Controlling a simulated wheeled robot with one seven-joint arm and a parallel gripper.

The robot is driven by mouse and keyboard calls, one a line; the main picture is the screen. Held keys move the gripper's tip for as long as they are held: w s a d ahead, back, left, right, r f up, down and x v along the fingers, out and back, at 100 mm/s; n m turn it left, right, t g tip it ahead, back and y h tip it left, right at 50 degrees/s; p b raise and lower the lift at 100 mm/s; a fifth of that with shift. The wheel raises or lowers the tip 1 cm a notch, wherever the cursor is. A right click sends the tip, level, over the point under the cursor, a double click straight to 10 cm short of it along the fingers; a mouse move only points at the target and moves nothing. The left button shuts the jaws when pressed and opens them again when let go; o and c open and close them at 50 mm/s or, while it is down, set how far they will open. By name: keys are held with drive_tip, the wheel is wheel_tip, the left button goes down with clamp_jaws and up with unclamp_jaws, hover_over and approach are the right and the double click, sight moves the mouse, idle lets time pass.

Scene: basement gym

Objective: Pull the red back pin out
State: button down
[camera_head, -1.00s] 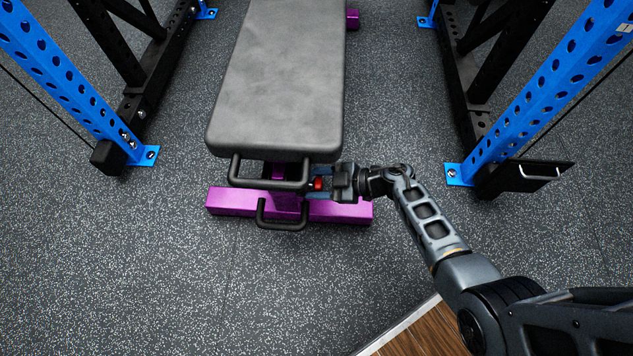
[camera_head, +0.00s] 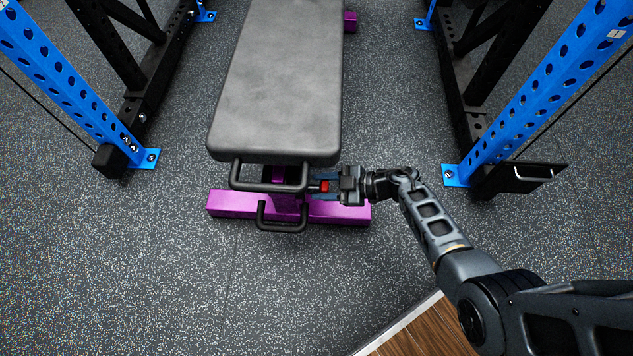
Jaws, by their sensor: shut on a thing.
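The red back pin (camera_head: 325,186) shows as a small red knob at the right side of the bench frame, just below the front edge of the pad. My gripper (camera_head: 324,187) reaches in from the right and is shut on the red knob. A short stretch of shaft shows between the knob and the bench's black handle. The grey bench pad (camera_head: 275,90) and the purple base bar (camera_head: 232,203) belong to the same bench. How deep the shaft sits in the frame is hidden.
Two black handles, an upper one (camera_head: 266,187) and a lower one (camera_head: 283,228), stick out at the bench's front end. Blue rack uprights stand to the left (camera_head: 75,85) and right (camera_head: 535,95). Rubber floor around the bench is clear.

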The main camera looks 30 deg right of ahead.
drive_tip(key=shift+s+d, duration=0.2)
drive_tip(key=c, duration=0.7)
unclamp_jaws()
drive_tip(key=shift+o, duration=0.2)
drive_tip(key=shift+s+d+r+p, duration=0.25)
drive_tip(key=shift+d+r+p, duration=0.05)
drive_tip(key=shift+d, duration=0.05)
drive_tip(key=p+v, duration=0.3)
drive_tip(key=v, duration=0.3)
drive_tip(key=shift+s+d, duration=0.25)
drive_tip(key=shift+s, duration=0.1)
drive_tip(key=shift+a, duration=0.1)
